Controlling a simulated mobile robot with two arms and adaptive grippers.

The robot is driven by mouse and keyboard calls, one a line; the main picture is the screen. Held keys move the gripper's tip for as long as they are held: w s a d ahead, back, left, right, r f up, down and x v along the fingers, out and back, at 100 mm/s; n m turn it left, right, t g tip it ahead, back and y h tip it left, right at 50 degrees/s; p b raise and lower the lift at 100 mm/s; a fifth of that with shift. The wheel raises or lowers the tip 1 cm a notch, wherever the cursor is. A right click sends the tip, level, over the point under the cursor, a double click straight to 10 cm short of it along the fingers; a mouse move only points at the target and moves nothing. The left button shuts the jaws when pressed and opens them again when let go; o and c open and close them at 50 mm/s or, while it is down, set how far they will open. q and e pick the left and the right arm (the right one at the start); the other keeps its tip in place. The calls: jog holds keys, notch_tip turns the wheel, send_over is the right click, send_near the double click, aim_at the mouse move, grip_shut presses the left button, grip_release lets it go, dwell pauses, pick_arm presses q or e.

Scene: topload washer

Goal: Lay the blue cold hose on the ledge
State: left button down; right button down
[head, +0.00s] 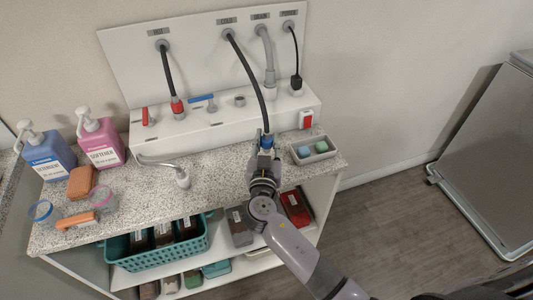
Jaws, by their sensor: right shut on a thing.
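The cold hose is a black hose (250,77) that runs from the port labelled COLD on the back panel down to a blue end fitting (267,141). My right gripper (265,157) is shut on the hose's blue end and holds it in front of the white ledge (225,122). The fingers hide part of the fitting, and I cannot tell whether it touches the counter. On the ledge are a blue-handled tap (203,98), a red-handled tap (147,116) and a bare grey outlet (240,101). My left gripper is not in view.
The hot hose (168,75), drain hose (266,55) and power cord (296,55) come down to the ledge. A grey tray (313,151) with two coloured pieces sits right of my gripper. A spout (165,166), bottles (100,138) and a teal basket (160,252) are left.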

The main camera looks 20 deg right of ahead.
aim_at(267, 152)
jog(key=shift+f, duration=0.75)
notch_tip(267, 152, down, 2)
jog(key=shift+f, duration=0.65)
jog(key=shift+f+b, duration=0.15)
jog(key=shift+b, duration=0.15)
jog(key=c, duration=1.3)
grip_release()
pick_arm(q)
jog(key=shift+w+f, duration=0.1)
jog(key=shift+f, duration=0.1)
